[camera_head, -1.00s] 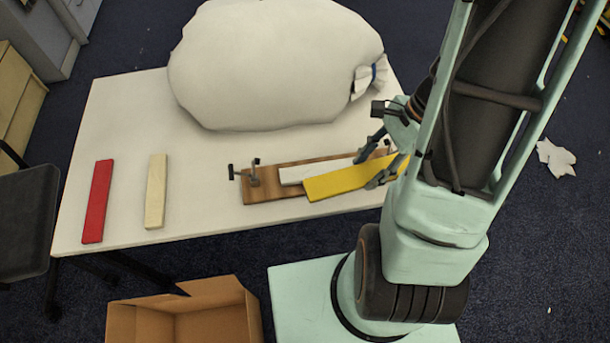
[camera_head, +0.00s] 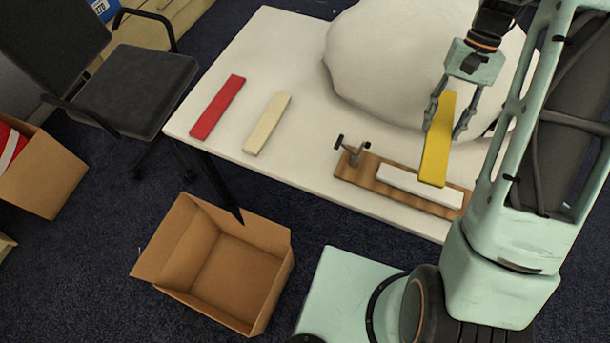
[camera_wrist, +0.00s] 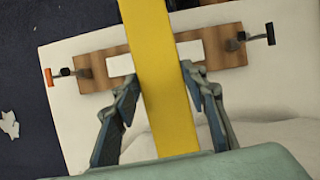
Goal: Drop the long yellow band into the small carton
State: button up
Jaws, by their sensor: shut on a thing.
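The long yellow band (camera_head: 437,140) is held in my gripper (camera_head: 452,122) above the table, over the wooden board. In the wrist view the yellow band (camera_wrist: 162,80) runs lengthwise between the two fingers of my gripper (camera_wrist: 160,95), which is shut on it. An open cardboard carton (camera_head: 225,267) stands on the floor in front of the table, at the lower middle left of the head view. Its inside looks empty. A second carton (camera_head: 45,180) at the far left holds something red and white.
A wooden board (camera_head: 365,180) with clamps carries a white bar (camera_head: 418,186). A red bar (camera_head: 217,107) and a cream bar (camera_head: 267,123) lie on the white table (camera_head: 262,50). A large white sack (camera_head: 375,65) fills the back. A black chair (camera_head: 140,90) stands left.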

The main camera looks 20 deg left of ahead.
aim_at(253, 274)
jog(key=u, duration=2.05)
